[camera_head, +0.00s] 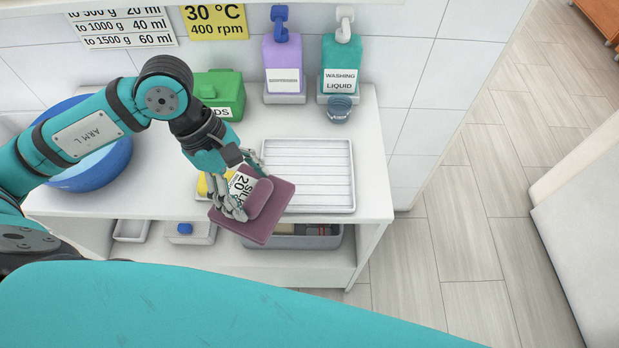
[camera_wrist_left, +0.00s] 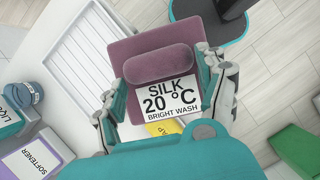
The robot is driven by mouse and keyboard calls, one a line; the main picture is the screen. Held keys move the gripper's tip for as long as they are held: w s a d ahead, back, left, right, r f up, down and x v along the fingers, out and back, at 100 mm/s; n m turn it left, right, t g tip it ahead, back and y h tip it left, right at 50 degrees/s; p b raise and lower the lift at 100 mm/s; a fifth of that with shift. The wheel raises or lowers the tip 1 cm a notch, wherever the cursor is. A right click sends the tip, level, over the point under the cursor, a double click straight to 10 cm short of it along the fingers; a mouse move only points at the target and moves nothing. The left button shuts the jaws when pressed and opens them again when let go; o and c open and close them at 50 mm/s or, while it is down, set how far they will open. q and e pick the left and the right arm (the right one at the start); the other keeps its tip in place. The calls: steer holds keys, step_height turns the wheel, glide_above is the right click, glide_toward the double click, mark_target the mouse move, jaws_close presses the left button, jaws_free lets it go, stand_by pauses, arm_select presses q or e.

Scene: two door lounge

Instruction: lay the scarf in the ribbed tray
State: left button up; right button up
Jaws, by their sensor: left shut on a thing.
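The scarf (camera_head: 272,213) is a folded mauve cloth with a rolled part on top and a white label reading SILK 20 °C. My left gripper (camera_head: 247,190) is shut on it, with a finger at either side, as the left wrist view shows (camera_wrist_left: 160,58). The scarf is held tilted at the front edge of the white counter. The ribbed tray (camera_head: 309,160) is white, shallow and empty, just behind and right of the scarf; it also shows in the left wrist view (camera_wrist_left: 78,62). My right gripper is in neither view.
A blue basin (camera_head: 100,168) stands at the counter's left. A green box (camera_head: 222,92), a purple bottle (camera_head: 283,65), a teal washing liquid bottle (camera_head: 341,66) and a small blue cup (camera_head: 340,108) line the back. A yellow thing (camera_head: 203,186) lies partly hidden behind the gripper.

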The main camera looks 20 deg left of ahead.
arm_select(q)
steer(key=shift+s+a+f+n+t+b, duration=0.3)
steer(key=shift+s+a+f+n+t, duration=0.15)
steer(key=shift+n, duration=0.55)
steer(key=shift+s+n, duration=0.15)
steer(key=shift+n, duration=0.55)
steer(key=shift+n+t+b, duration=0.3)
steer(key=shift+n+t, duration=0.05)
steer(key=shift+n, duration=0.05)
steer(key=shift+d+r, duration=0.1)
steer(key=shift+n, duration=0.3)
steer(key=w, duration=0.1)
steer(key=w+d+p, duration=0.1)
steer(key=w+p, duration=0.1)
steer(key=shift+w+d+r, duration=0.15)
steer(key=shift+w+d, duration=0.25)
steer(key=p, duration=0.4)
glide_above(304, 174)
steer(key=f, duration=0.2)
steer(key=shift+f, duration=0.1)
step_height(304, 174, down, 3)
steer(key=shift+r+p, duration=0.1)
steer(key=shift+p, duration=0.65)
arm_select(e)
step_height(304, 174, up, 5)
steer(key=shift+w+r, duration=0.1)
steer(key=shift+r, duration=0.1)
